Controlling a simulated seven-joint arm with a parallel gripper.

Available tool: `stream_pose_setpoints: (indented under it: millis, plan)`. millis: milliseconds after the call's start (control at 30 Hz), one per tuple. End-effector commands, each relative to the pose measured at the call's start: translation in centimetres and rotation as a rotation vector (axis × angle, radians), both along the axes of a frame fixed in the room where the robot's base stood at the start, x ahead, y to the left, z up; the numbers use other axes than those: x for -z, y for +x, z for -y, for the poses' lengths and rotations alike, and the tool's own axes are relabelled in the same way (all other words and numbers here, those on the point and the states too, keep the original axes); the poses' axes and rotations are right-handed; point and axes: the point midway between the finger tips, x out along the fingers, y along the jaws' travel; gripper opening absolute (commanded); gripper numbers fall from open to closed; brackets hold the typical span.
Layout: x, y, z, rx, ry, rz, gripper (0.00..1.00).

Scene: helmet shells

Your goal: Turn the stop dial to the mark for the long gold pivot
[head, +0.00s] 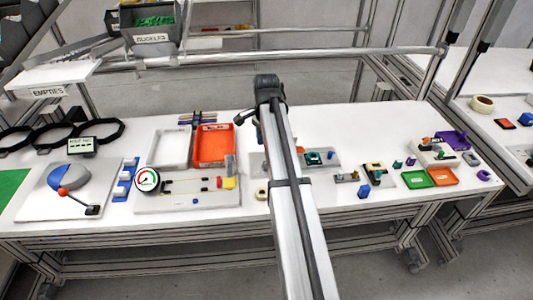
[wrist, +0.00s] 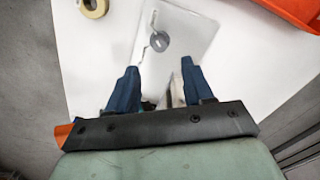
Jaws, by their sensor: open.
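In the wrist view a round grey dial (wrist: 160,41) sits on a pale plate (wrist: 187,38). A lighter slot or pointer shows on it, but any marks are too small to read. My gripper (wrist: 159,75) is open, its two blue fingers apart and pointing toward the plate, with the dial ahead of their tips and not between them. In the head view my arm hides the gripper and most of that area.
A tape roll (wrist: 93,8) and an orange tray (head: 215,145) flank the dial plate. A round gauge (head: 146,180) stands left of the rods. Small fixtures and green and orange trays (head: 416,179) fill the right side. Bare white table lies around the plate.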

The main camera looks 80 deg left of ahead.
Motion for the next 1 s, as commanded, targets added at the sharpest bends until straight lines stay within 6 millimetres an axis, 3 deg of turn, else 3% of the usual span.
stream_pose_setpoints:
  millis: [200,400,1000]
  plan:
    - [-3.8,0.0,-0.1,0.0,0.001,0.0,0.51]
    - [-5.5,0.0,0.0,0.0,0.0,0.0,0.51]
    - [-5.9,0.0,0.0,0.0,0.0,0.0,0.51]
